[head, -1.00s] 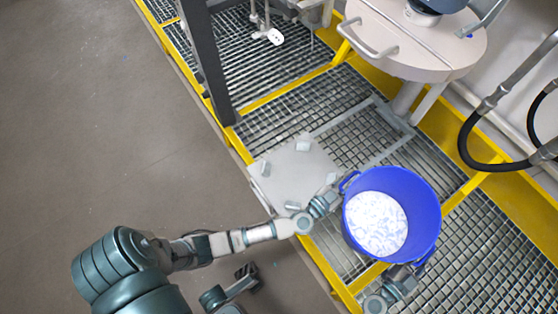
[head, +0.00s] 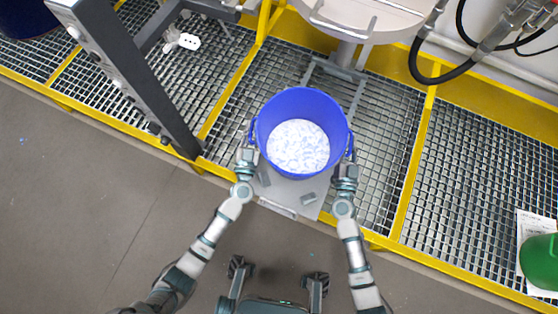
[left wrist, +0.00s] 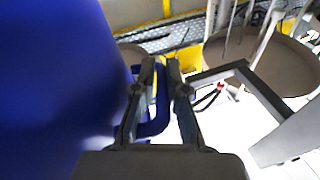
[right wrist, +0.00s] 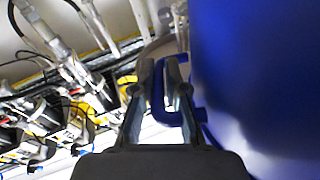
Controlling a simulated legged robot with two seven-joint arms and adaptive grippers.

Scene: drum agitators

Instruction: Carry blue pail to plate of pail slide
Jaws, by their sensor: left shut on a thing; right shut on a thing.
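The blue pail (head: 302,102) holds a white and pale blue material and is upright in the head view, in front of me. It covers the far part of the grey plate of the pail slide (head: 285,189); I cannot tell whether it touches the plate. My left gripper (head: 249,145) is shut on the pail's left handle, also seen in the left wrist view (left wrist: 160,68). My right gripper (head: 348,160) is shut on the right handle, also seen in the right wrist view (right wrist: 167,68). The pail wall fills one side of each wrist view.
Grey grating with yellow edges (head: 408,185) lies around the slide. A dark post (head: 135,80) stands to the left. A round pale machine part (head: 372,16) is beyond the pail. A green container (head: 540,262) is at the far right.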

